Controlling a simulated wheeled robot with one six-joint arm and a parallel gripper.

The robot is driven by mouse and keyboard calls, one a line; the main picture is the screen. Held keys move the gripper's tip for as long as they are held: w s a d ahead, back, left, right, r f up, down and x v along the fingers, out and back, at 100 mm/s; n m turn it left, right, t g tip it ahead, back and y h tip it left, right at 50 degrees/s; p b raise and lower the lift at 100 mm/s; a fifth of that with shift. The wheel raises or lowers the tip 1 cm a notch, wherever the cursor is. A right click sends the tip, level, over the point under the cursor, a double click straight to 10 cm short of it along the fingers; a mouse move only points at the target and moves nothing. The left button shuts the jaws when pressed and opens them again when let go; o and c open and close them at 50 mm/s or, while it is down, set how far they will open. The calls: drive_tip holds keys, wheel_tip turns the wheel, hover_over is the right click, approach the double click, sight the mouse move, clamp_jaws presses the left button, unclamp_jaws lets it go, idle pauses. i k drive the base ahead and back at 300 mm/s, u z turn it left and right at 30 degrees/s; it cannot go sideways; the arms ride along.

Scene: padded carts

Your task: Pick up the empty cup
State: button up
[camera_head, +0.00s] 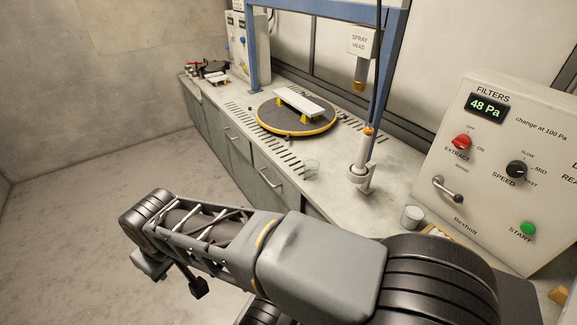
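A small clear cup (311,169) stands upright near the front edge of the grey bench, left of the spray stand; it looks see-through and empty. A second small cup (411,217) stands further right, close to the control panel; it looks pale inside, but I cannot tell whether it holds anything. My arm stretches across the lower part of the view toward the left. Part of my gripper (192,282) shows dark below the arm's far end, over the floor and away from both cups. The rest is hidden by the arm, so its opening cannot be judged.
A round turntable (268,116) with a pale board on yellow blocks sits mid-bench under a blue frame (381,80). The spray stand (360,175) rises between the cups. The filter control panel (505,170) borders the right. The floor (80,230) at left is clear.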

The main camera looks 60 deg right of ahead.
sight(311, 163)
drive_tip(key=z, duration=0.15)
drive_tip(key=i, duration=1.75)
drive_tip(key=z, duration=2.9)
